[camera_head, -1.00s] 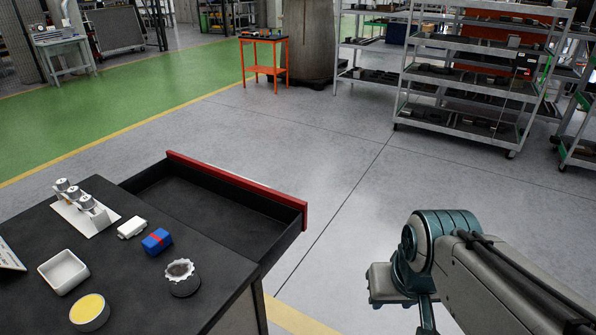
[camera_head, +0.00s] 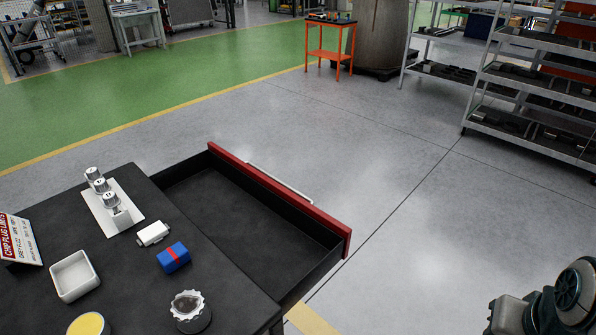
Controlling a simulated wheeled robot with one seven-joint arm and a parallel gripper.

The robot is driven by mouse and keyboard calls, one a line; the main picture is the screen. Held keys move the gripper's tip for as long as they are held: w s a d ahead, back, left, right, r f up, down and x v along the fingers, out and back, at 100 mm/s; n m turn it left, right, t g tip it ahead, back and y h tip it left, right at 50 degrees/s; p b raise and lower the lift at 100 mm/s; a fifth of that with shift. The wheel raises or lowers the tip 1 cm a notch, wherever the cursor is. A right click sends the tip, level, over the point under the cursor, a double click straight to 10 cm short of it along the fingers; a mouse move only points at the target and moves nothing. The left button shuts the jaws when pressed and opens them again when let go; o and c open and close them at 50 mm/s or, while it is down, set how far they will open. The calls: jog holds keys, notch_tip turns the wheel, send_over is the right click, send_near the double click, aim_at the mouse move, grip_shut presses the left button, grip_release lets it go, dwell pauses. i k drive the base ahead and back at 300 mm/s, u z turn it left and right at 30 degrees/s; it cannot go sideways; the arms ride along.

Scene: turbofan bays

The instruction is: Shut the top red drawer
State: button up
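The top red drawer stands pulled out from the dark workbench (camera_head: 130,265). Its red front (camera_head: 280,198) faces up and to the right, with a pale bar handle (camera_head: 279,182) on the outer side. The black tray inside (camera_head: 235,218) looks empty. Part of my arm shows at the lower right corner, to the right of the drawer and apart from it. My gripper itself is not in view, so its fingers cannot be seen.
On the bench top are a white holder with metal cylinders (camera_head: 113,205), a white block (camera_head: 153,233), a blue box with a red band (camera_head: 174,257), a white tray (camera_head: 74,276) and a knurled cap (camera_head: 190,310). Open grey floor (camera_head: 400,180) lies beyond the drawer. Shelving (camera_head: 540,95) stands at the upper right.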

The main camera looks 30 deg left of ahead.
aim_at(274, 233)
jog(key=i, duration=2.6)
jog(key=u, duration=3.5)
jog(key=i, duration=0.5)
jog(key=z, duration=0.35)
jog(key=k, duration=0.75)
jog(key=z, duration=0.5)
